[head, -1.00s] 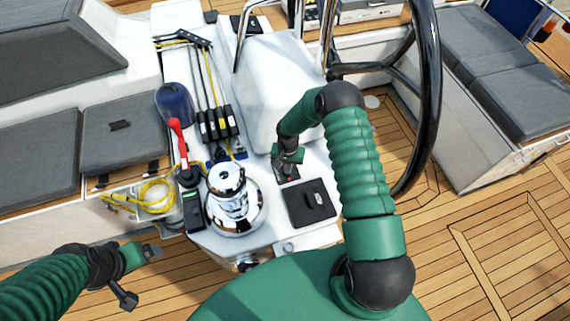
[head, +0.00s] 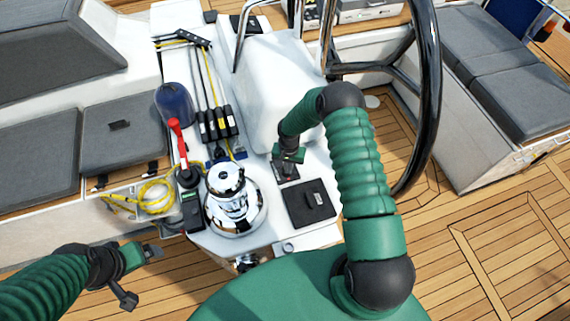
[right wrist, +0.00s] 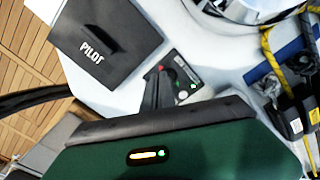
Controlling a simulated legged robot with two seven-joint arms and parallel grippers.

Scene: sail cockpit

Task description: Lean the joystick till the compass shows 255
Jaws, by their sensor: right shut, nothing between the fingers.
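My right gripper (head: 286,163) is shut and empty over a small dark control panel (head: 287,174) on the white console. In the right wrist view my dark fingers (right wrist: 158,90) are at the near side of that panel (right wrist: 190,78), which has a red spot and small green lights. The joystick is not clearly seen; the fingers and wrist may hide it, and I cannot tell whether they touch it. No compass reading is legible. My left gripper (head: 152,251) hangs low at the left, away from the console; its jaw state is unclear.
A dark cover marked PILOT (right wrist: 105,42) lies beside the panel and shows in the head view (head: 309,203). A chrome winch (head: 232,198) and a red-handled lever (head: 180,148) stand to the left. The black steering wheel (head: 432,90) is to the right. Wooden deck (head: 490,240) is open there.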

